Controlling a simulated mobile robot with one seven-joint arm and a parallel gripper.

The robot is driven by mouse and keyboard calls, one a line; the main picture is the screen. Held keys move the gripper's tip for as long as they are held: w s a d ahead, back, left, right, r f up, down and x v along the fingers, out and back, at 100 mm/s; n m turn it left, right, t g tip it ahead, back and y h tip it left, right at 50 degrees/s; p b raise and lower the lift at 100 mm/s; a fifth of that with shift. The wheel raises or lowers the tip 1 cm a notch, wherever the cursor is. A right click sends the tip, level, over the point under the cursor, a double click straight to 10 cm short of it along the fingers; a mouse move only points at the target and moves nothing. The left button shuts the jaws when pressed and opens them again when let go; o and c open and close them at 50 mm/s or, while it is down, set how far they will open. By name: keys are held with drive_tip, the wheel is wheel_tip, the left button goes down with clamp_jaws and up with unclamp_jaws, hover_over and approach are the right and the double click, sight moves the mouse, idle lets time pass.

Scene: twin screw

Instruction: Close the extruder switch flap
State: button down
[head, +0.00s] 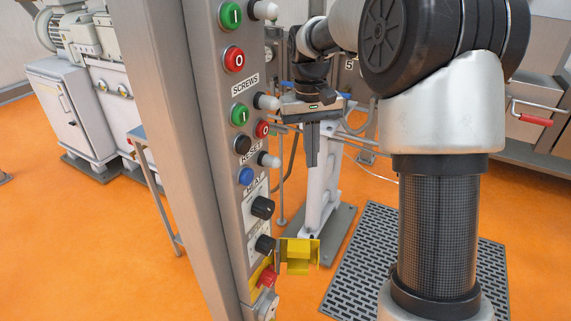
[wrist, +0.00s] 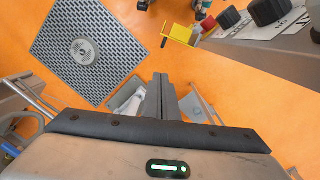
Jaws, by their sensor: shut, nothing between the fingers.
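The yellow flap (head: 298,250) stands open near the bottom of the grey control panel (head: 230,180), sticking out to the right of it. Beside it on the panel is a red switch (head: 267,277) with yellow behind it, uncovered. In the wrist view the yellow flap (wrist: 181,34) is at the top, with the red switch (wrist: 208,24) to its right. My gripper (head: 311,160) points down, its fingers together and empty. It is to the right of the panel, higher than the flap and apart from it. The fingers also show in the wrist view (wrist: 160,82).
Black knobs (head: 263,207) and several buttons project from the panel above the flap. A white machine stand (head: 322,190) is behind my gripper. A dark floor grating (head: 365,255) lies to the right on the orange floor. The space between my gripper and the flap looks clear.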

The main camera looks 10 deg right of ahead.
drive_tip(key=w+f+g+b, duration=0.1)
drive_tip(key=w+f+b, duration=0.15)
drive_tip(key=f, duration=0.55)
drive_tip(key=w+f+g+b, duration=0.1)
drive_tip(key=w+f, duration=0.2)
drive_tip(key=f, duration=0.5)
drive_tip(key=s+f+b, duration=0.3)
drive_tip(key=s+f, duration=0.3)
drive_tip(key=f, duration=0.3)
drive_tip(key=shift+s+d+f+y+b, duration=0.15)
drive_tip(key=shift+d+f+y+b, duration=0.15)
drive_tip(key=shift+d, duration=0.15)
drive_tip(key=shift+s+d+r+m, duration=0.1)
drive_tip(key=shift+m, duration=0.2)
